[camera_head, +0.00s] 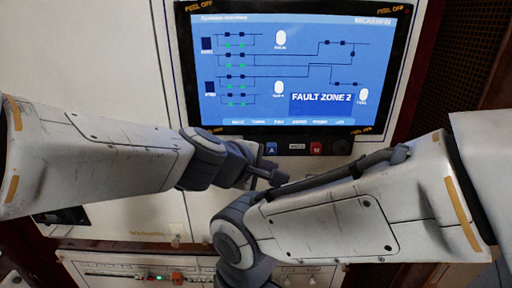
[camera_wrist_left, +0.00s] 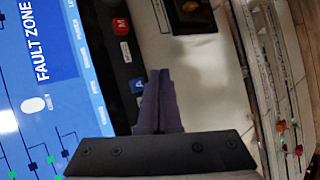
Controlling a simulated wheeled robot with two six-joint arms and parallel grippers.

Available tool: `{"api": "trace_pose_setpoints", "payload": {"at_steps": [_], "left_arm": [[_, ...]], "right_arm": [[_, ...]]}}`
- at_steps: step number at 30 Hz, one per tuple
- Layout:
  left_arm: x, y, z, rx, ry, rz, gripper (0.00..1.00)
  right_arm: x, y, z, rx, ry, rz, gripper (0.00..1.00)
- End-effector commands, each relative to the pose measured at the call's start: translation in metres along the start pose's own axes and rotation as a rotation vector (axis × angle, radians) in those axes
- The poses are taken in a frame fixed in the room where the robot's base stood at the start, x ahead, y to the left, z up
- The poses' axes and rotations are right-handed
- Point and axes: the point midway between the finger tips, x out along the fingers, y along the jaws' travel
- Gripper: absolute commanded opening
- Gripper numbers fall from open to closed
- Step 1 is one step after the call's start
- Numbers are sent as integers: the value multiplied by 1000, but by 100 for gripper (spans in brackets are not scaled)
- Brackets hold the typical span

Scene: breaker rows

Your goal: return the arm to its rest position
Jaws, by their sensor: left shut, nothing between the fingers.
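My left arm comes in from the left, and its gripper (camera_head: 272,176) is in front of the cabinet just below the screen's lower edge. In the left wrist view the left gripper (camera_wrist_left: 158,100) has its dark fingers together, with nothing held. The fingertips lie near the blue A button in that picture; I cannot tell the gap. My right arm (camera_head: 335,225) comes in from the right and bends down at the wrist. Its gripper is not visible.
The screen (camera_head: 230,105) reads FAULT ZONE 2. Below it are a blue A button (camera_head: 271,148) and a red M button (camera_head: 316,148). A lower breaker panel (camera_head: 125,270) has a green light and an orange-red part (camera_head: 177,278). My arms cover much of the cabinet front.

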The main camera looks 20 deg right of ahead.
Motion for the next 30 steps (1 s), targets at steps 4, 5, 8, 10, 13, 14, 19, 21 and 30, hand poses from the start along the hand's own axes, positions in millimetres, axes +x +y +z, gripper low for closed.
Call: {"api": "trace_pose_setpoints", "payload": {"at_steps": [4,5,8,10,13,14,19,21,30], "left_arm": [[0,0,0,0,0,0,0],[0,0,0,0,0,0,0],[0,0,0,0,0,0,0],[0,0,0,0,0,0,0],[0,-1,-2,5,3,-4,0],[0,-4,-5,13,7,-9,0],[-6,-48,-59,172,76,-118,0],[-16,-83,-94,282,108,-210,0],[-80,-215,-181,628,86,-585,0]], "right_arm": [[0,0,0,0,0,0,0],[0,0,0,0,0,0,0],[0,0,0,0,0,0,0],[0,0,0,0,0,0,0],[0,0,0,-1,0,0,0],[0,0,0,-1,0,0,0],[0,0,0,-1,0,0,0],[0,0,0,-1,0,0,0],[0,0,0,-1,0,0,0]]}}
